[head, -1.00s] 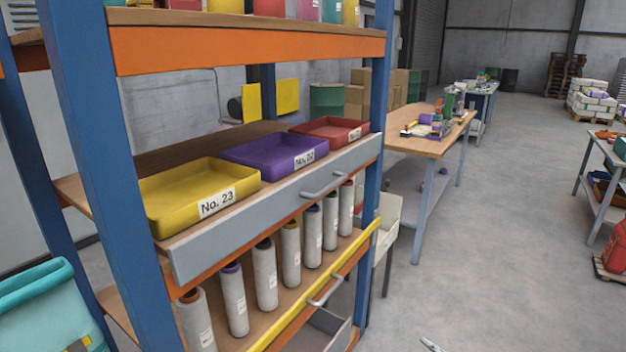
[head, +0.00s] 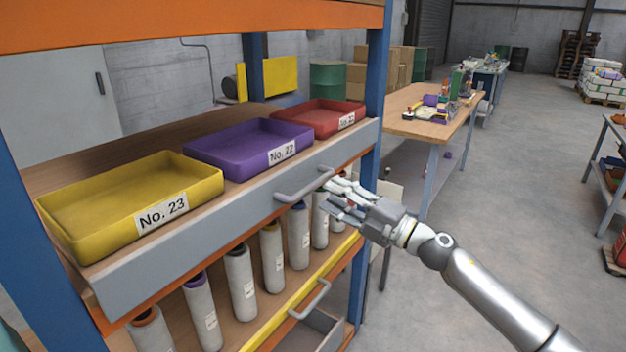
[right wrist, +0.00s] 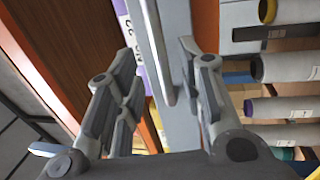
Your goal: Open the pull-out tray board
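The pull-out tray board (head: 225,215) is the shelf level with a grey front panel, bearing yellow (head: 130,200), purple (head: 245,145) and red (head: 325,115) trays. Its front looks about level with the rack posts. Its grey bar handle (head: 300,186) sits mid-panel. My right gripper (head: 329,197) is just right of the handle in the head view, fingers spread and pointing at it. In the right wrist view the open fingers (right wrist: 158,62) stand either side of the handle bar (right wrist: 157,50); contact cannot be told. My left gripper is out of view.
Below the board stand several grey cylinders with coloured caps (head: 240,285). A lower yellow-edged shelf has another handle (head: 311,300). A blue rack post (head: 372,150) stands close behind my right gripper.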

